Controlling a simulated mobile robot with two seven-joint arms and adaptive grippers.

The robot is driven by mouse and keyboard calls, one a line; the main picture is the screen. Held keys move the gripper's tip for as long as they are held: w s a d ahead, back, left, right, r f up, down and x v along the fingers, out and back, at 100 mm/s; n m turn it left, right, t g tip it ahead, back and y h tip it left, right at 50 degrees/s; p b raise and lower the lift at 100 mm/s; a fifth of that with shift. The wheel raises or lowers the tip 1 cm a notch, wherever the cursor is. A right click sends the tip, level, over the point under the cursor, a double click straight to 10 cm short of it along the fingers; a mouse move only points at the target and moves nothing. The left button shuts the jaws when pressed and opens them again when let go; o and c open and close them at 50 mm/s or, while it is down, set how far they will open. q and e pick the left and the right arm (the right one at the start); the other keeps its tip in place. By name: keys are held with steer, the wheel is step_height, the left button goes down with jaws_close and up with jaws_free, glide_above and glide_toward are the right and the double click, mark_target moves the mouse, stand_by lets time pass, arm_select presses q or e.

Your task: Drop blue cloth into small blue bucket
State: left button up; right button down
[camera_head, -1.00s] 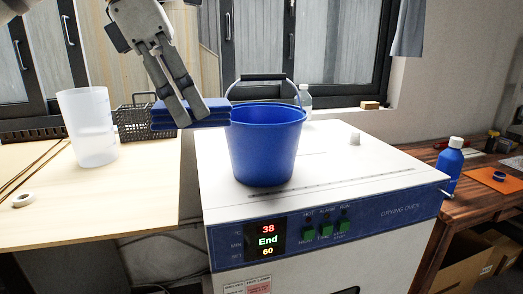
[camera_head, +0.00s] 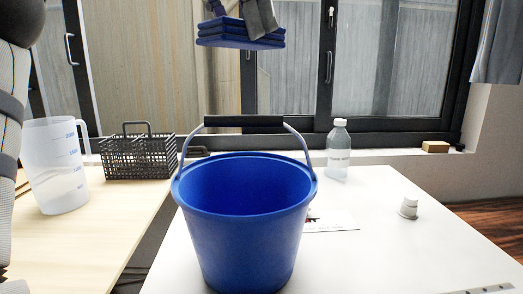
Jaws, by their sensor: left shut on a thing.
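The folded blue cloth (camera_head: 240,34) hangs at the top of the view, stacked in several layers. My left gripper (camera_head: 243,17) is shut on the cloth and holds it high above the bucket; most of the gripper is cut off by the top edge. My right gripper is not in view.
A clear pitcher (camera_head: 55,165) and a black wire basket (camera_head: 139,157) stand on the wooden table at left.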

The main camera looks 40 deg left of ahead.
mark_target(233, 46)
arm_select(q)
steer(key=f, duration=0.2)
steer(key=s+f, duration=0.1)
steer(key=shift+a+f, duration=0.1)
steer(key=shift+f, duration=0.8)
steer(key=o, duration=1.2)
steer(key=shift+w, duration=0.1)
